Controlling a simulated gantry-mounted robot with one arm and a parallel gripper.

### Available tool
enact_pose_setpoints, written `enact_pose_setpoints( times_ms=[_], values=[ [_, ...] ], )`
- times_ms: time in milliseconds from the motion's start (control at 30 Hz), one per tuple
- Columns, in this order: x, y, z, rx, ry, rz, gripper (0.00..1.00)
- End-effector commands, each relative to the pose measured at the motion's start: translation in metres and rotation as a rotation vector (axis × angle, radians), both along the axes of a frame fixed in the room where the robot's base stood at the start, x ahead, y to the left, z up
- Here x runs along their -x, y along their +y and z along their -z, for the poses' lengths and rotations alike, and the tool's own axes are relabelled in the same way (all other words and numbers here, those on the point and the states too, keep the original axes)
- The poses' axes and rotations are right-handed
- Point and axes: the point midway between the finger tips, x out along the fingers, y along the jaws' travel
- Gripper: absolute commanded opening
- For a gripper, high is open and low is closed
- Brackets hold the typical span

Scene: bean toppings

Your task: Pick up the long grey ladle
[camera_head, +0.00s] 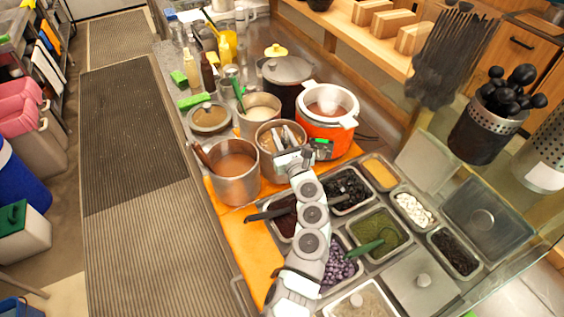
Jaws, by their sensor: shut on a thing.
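My gripper (287,151) is at the near rim of a metal pot (264,146) in the middle of the counter. Long grey utensils stand in this pot, and one of them, the grey ladle (283,134), leans up at my gripper. My gripper is shut on the ladle. The fingertips are small and partly hidden by my wrist, so the exact hold on the handle is unclear. The ladle's lower end is hidden inside the pot.
A pot of brown liquid (236,172) stands to the left, and an orange-and-white cooker (327,117) to the right. A pot of white contents (259,104) and a dark lidded pot (287,72) stand behind. Topping trays (378,232) lie below and right.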

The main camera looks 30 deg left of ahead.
Motion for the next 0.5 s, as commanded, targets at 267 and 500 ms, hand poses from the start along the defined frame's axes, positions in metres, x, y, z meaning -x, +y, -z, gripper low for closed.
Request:
enact_pose_setpoints(
  times_ms=[267, 500],
  values=[
    [-0.0001, -0.0001, -0.0001, 0.000, 0.000, 0.000, 0.00],
    [0.0000, -0.0001, -0.0002, 0.000, 0.000, 0.000, 0.00]
  ],
)
